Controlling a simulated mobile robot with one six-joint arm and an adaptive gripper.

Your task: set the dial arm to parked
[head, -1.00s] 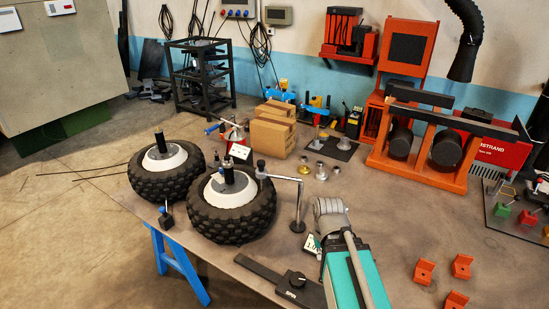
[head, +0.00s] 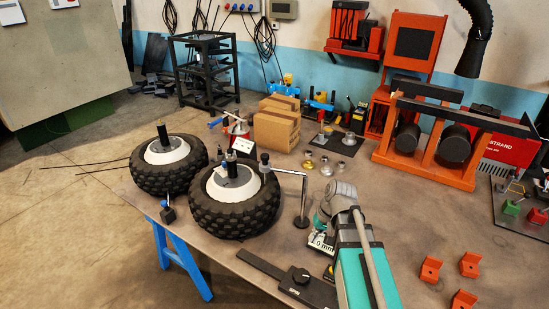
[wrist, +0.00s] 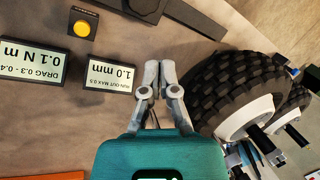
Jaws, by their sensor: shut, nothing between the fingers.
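The dial arm (head: 288,172) is a silver bar on a slim post with a round dark base on the table. It points left from the post, and its dark dial end (head: 265,162) is at the right edge of the nearer knobbly wheel (head: 235,215). I cannot tell whether it touches the tyre. My gripper (wrist: 158,82) is shut and empty in the wrist view, left of the tyre (wrist: 235,90). In the head view my wrist hides most of it, just right of the post. No parked mark is readable.
A second wheel (head: 168,178) stands to the left. A display card (wrist: 108,77) reading 1.0 mm and another reading 0.1 N m (wrist: 35,65) lie near my gripper. A black bar with a SPIN knob (head: 300,276) lies in front. Orange brackets (head: 470,264) are at the right.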

